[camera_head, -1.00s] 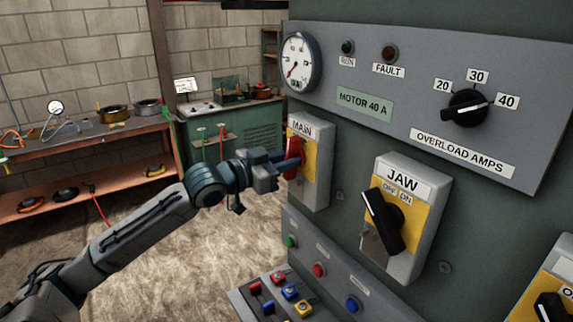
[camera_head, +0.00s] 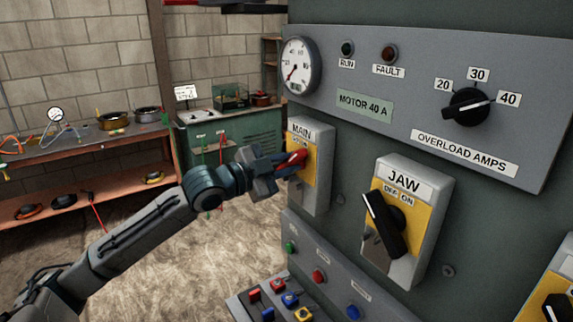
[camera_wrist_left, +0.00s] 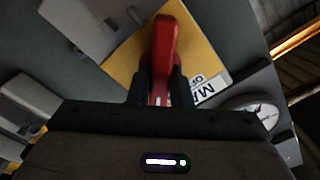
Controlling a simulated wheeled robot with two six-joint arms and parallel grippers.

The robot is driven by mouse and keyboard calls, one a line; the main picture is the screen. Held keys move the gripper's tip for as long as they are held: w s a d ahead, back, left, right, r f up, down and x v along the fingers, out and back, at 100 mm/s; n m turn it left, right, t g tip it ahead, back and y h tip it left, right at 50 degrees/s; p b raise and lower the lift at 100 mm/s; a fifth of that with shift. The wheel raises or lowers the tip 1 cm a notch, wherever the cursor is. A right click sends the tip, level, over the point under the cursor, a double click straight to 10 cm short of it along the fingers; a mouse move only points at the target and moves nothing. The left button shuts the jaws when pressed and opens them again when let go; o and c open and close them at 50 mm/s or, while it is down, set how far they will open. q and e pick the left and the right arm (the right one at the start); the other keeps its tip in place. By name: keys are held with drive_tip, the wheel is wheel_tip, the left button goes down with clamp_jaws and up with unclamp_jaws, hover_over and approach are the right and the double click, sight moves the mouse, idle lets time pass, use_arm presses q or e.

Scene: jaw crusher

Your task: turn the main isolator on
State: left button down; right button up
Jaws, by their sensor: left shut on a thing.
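The main isolator (camera_head: 317,178) is a grey box with a yellow plate and a MAIN label, on the left edge of the machine panel. Its red handle (camera_head: 291,160) is tilted in the head view, its upper end to the right. My left gripper (camera_head: 284,166) is shut on this handle. In the left wrist view the red handle (camera_wrist_left: 164,50) stands between the two dark fingers (camera_wrist_left: 161,88), in front of the yellow plate (camera_wrist_left: 128,62). The ON/OFF lettering is partly hidden by the gripper. My right gripper is in neither view.
The JAW isolator (camera_head: 428,188) with a black handle is right of the main one. Above are a gauge (camera_head: 300,64), dark RUN and FAULT lamps, and an overload dial (camera_head: 469,106). A button panel (camera_head: 335,285) is below. A workbench (camera_head: 80,140) stands at the left.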

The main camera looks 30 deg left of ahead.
use_arm(q)
drive_tip(key=shift+r, duration=0.15)
drive_tip(key=c, duration=1.5)
unclamp_jaws()
drive_tip(key=shift+c, duration=0.2)
drive_tip(key=shift+o, duration=1.1)
drive_tip(key=shift+w, duration=0.15)
